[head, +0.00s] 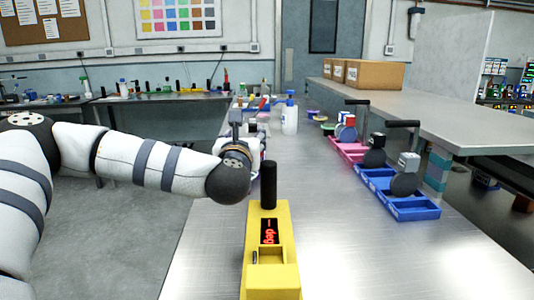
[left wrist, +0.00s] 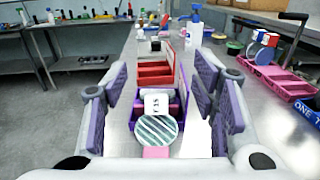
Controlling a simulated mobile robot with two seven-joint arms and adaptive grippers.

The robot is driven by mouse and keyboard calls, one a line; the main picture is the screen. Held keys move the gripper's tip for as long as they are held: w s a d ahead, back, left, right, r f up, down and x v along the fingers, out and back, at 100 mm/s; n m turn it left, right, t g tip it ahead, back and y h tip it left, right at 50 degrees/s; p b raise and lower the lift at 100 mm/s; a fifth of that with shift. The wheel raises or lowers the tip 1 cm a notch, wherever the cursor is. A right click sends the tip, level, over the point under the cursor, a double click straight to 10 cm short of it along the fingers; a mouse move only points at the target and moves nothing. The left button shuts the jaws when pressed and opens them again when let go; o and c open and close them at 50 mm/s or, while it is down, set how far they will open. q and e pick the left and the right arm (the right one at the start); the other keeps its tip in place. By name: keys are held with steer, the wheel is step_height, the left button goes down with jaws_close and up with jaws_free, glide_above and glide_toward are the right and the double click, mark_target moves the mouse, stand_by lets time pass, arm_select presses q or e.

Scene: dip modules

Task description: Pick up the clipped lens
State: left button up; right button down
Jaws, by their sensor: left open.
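In the left wrist view a round lens (left wrist: 153,132) with pale and dark stripes has a white lettered clip (left wrist: 157,104) at its top. It stands at a purple tray (left wrist: 184,99), low in the middle of the picture. My left gripper (left wrist: 161,77) is open, with its purple-padded fingers spread to either side of the lens and nothing between them in contact. In the head view my left gripper (head: 243,142) is mostly hidden behind its own wrist, and that lens is hidden there. My right gripper is not in view.
A yellow device (head: 270,282) with a black post stands at the table's front. Blue trays (head: 414,211) with dark clipped discs (head: 404,184) and a pink tray (head: 346,152) lie to the right. A red tray (left wrist: 155,82) and a white bottle (head: 290,118) are farther back.

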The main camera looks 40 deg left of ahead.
arm_select(q)
steer(key=f, duration=0.5)
steer(key=s+f+b, duration=0.1)
steer(key=f, duration=0.2)
steer(key=shift+s+f, duration=0.1)
steer(key=shift+f, duration=0.1)
steer(key=x, duration=0.7)
steer(key=shift+w+a+r, duration=0.2)
steer(key=shift+w+r, duration=0.1)
steer(key=shift+r, duration=0.1)
jaws_close()
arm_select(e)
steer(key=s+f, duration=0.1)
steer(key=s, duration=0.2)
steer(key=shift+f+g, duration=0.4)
